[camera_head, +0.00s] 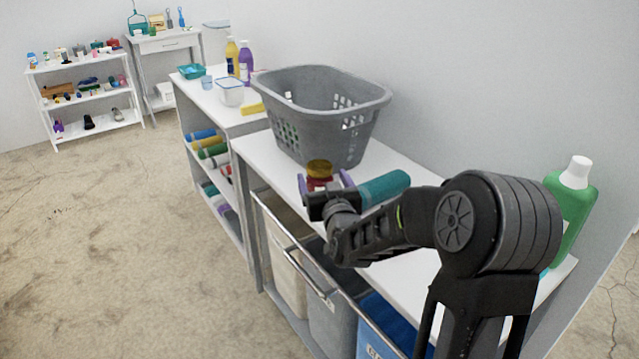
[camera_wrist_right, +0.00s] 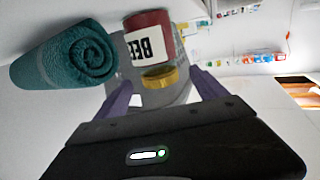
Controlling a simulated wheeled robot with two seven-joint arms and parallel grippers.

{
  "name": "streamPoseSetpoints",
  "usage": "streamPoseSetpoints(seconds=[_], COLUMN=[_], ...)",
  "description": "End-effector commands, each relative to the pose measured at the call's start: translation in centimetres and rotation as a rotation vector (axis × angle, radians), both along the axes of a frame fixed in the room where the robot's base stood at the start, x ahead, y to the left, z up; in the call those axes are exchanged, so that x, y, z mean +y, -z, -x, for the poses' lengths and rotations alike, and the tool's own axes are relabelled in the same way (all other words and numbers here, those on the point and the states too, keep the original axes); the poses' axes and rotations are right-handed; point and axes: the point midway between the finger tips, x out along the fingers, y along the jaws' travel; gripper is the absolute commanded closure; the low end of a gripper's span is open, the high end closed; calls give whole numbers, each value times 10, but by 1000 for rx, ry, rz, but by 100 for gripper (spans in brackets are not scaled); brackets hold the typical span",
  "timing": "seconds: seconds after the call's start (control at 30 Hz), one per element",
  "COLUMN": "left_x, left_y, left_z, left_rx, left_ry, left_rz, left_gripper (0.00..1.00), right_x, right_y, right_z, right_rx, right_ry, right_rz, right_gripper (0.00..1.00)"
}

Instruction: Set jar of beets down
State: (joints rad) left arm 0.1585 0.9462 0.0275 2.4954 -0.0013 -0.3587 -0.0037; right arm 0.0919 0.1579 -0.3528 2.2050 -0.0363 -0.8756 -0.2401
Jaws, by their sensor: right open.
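The jar of beets (camera_head: 319,184) has a gold lid and red contents. It appears upright on the white tabletop (camera_head: 270,153), in front of the grey basket. In the right wrist view, the jar (camera_wrist_right: 150,38) shows a white label reading "BEE", upside down in the picture. My right gripper (camera_head: 324,181) is open, with its purple fingers on either side of the jar. The fingers also show in the right wrist view (camera_wrist_right: 158,80), apart from the jar, around its lid end. The jar's base is hidden by my gripper in the head view. My left gripper is out of view.
A rolled teal towel (camera_head: 385,188) lies close beside my right gripper. A grey laundry basket (camera_head: 322,112) stands just behind the jar. A green bottle (camera_head: 573,205) stands at the table's right end. Bins (camera_head: 332,318) stand below, and shelves (camera_head: 84,98) are at far left.

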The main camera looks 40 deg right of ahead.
Motion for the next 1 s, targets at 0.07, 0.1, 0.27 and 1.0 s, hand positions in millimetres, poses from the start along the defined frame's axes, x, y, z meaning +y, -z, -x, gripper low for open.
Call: streamPoseSetpoints(seconds=[0.07,0.1,0.27,1.0], left_x=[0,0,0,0], left_y=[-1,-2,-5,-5], left_z=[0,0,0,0], left_rx=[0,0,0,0], left_ry=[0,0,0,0], left_rz=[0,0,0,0], left_gripper=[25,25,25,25], right_x=[-3,-6,-16,-21], right_y=[0,0,1,1], right_z=[-7,-11,-33,-44], right_rx=[2,2,2,0], right_ry=[0,1,1,0], right_rz=[1,1,2,0], right_gripper=[18,18,18,18])
